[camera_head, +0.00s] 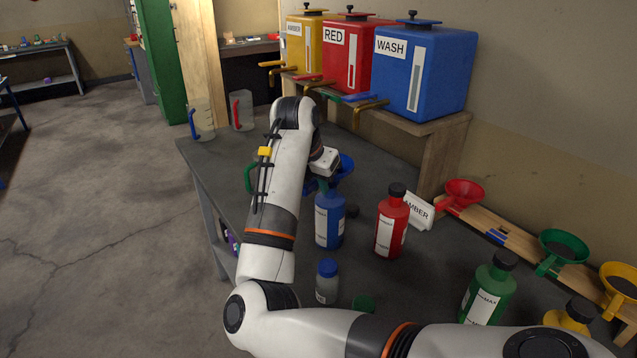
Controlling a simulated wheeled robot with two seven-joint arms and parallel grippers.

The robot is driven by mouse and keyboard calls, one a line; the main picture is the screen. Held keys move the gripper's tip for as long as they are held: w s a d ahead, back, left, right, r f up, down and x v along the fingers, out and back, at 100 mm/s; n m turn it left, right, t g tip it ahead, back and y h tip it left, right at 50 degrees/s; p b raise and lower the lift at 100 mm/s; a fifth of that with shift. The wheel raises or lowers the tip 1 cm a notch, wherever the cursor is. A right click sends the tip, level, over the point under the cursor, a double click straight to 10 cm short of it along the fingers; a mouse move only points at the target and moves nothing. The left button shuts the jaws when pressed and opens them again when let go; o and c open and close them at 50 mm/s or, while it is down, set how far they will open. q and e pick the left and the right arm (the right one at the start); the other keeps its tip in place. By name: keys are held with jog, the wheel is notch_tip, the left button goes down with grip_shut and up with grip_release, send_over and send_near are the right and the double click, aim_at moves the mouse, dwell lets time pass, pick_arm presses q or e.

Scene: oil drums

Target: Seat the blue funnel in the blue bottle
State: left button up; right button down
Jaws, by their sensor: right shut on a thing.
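The blue bottle (328,220) stands upright on the dark bench, with a white label. The blue funnel (345,166) is just above the bottle's top, its bowl partly hidden behind my right gripper (327,172). The gripper is shut on the funnel; its fingers are mostly hidden by my arm. The funnel's spout and the bottle's mouth are hard to make out, so I cannot tell whether the spout is inside the neck. My left gripper is not in view.
A red bottle (392,222) stands close right of the blue one. A small blue-lidded jar (327,281) stands in front. A green bottle (488,290) is at the right. A wooden rack (517,238) holds red, green and yellow funnels. Drums stand on a shelf behind.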

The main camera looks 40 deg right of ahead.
jog(key=shift+f+b, duration=0.3)
jog(key=shift+b, duration=0.15)
dwell(0.3)
jog(key=c, duration=1.3)
grip_release()
jog(key=shift+c, duration=0.2)
jog(key=shift+r, duration=0.1)
jog(key=b+v, duration=0.1)
jog(key=v, duration=1.1)
jog(key=shift+b, duration=0.4)
